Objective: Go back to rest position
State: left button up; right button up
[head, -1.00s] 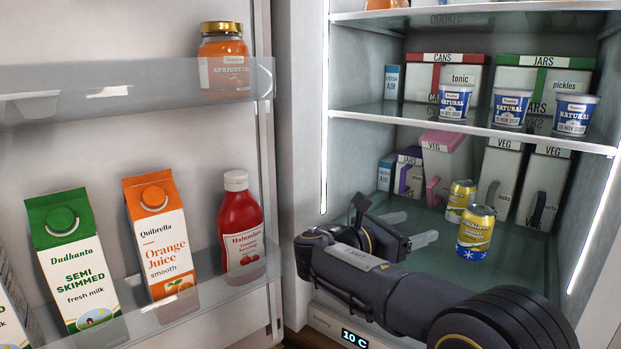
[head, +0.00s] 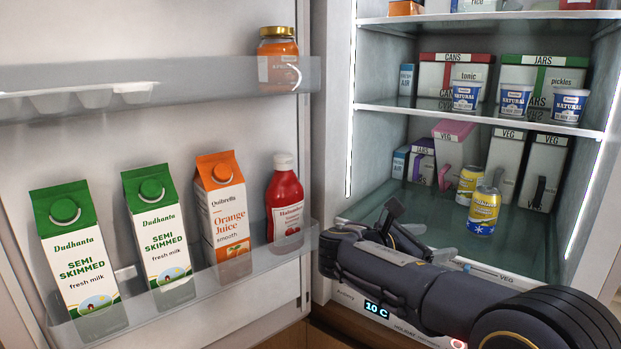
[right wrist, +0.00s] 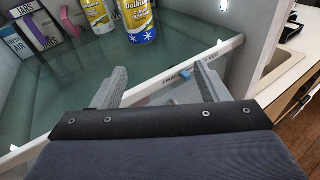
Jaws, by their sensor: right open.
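My right gripper (right wrist: 160,88) is open and empty in the right wrist view, its two fingers spread at the front edge of the fridge's lower glass shelf (right wrist: 75,85). In the head view my right gripper (head: 428,243) sits at the opening of the fridge, partly hidden by its own wrist. Two yellow cans stand on that shelf beyond the fingers, apart from them: the nearer can (head: 483,212) and the farther can (head: 468,186). My left gripper is not in view.
The open fridge door at left holds milk cartons (head: 75,258), an orange juice carton (head: 224,212), a ketchup bottle (head: 285,205) and a jar (head: 277,60). Yogurt cups (head: 515,99) stand on the middle shelf. A counter with a sink (right wrist: 275,62) is at right in the wrist view.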

jog(key=s+d+f+m+g+y, duration=0.2)
jog(key=s+d+f+m+y, duration=0.3)
jog(key=s, duration=0.3)
jog(key=s+d+f+m+g+y, duration=0.2)
jog(key=s+d+f+m+y, duration=0.2)
jog(key=s+f, duration=0.3)
jog(key=s+a+f+m+t+y, duration=0.1)
jog(key=s+a+m+y, duration=0.3)
jog(key=s, duration=0.5)
jog(key=s+a+f+m+t+y, duration=0.2)
jog(key=s+a+f+m+y, duration=0.2)
jog(key=s+a+m, duration=0.3)
jog(key=s+m+y, duration=0.1)
jog(key=s+m, duration=0.1)
jog(key=m, duration=0.1)
jog(key=shift+s+a+f+m+b, duration=0.25)
jog(key=shift+s+a+m+b, duration=0.05)
jog(key=shift+a+m, duration=0.1)
